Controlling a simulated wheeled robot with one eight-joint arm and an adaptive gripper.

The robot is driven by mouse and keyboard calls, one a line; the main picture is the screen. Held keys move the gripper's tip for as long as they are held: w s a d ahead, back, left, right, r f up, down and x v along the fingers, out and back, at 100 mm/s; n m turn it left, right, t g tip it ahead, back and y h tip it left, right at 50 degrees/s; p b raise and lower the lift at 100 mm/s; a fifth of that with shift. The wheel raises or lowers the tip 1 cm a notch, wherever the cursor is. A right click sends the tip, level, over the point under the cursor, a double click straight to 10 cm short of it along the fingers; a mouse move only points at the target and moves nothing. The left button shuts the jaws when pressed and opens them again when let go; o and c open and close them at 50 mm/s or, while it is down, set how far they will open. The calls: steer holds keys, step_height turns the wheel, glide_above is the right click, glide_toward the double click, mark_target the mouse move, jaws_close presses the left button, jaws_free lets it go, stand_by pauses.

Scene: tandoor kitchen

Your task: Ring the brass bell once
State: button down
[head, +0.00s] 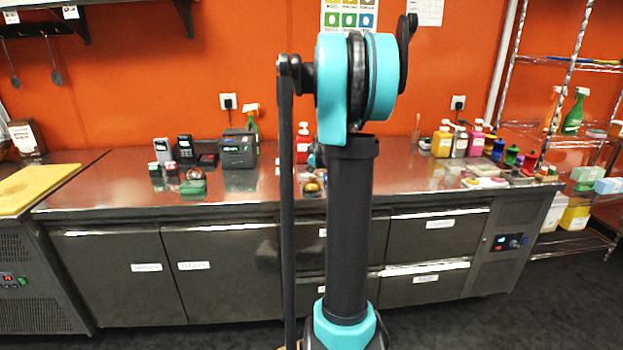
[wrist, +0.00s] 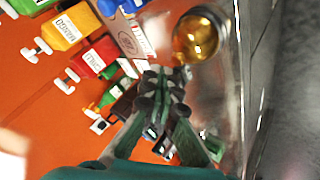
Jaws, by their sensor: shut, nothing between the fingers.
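The brass bell (wrist: 194,38) shows in the wrist view as a shiny golden dome near the counter's front edge. In the head view a small part of the bell (head: 311,187) shows beside my arm, low on the steel counter. My gripper (wrist: 163,88) is shut with nothing in it. Its fingertips lie just short of the bell in the wrist view; I cannot tell whether they touch it. In the head view my arm hides the gripper.
The steel counter (head: 250,192) runs along an orange wall. Several bottles (head: 460,142) stand at the right, and labelled sauce bottles (wrist: 94,58) appear in the wrist view.

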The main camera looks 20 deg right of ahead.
mark_target(312, 179)
steer(key=shift+f, duration=0.2)
steer(key=shift+f, duration=0.25)
steer(key=shift+f, duration=0.4)
stand_by(0.7)
stand_by(0.4)
steer(key=shift+r, duration=0.85)
steer(key=shift+r, duration=2.5)
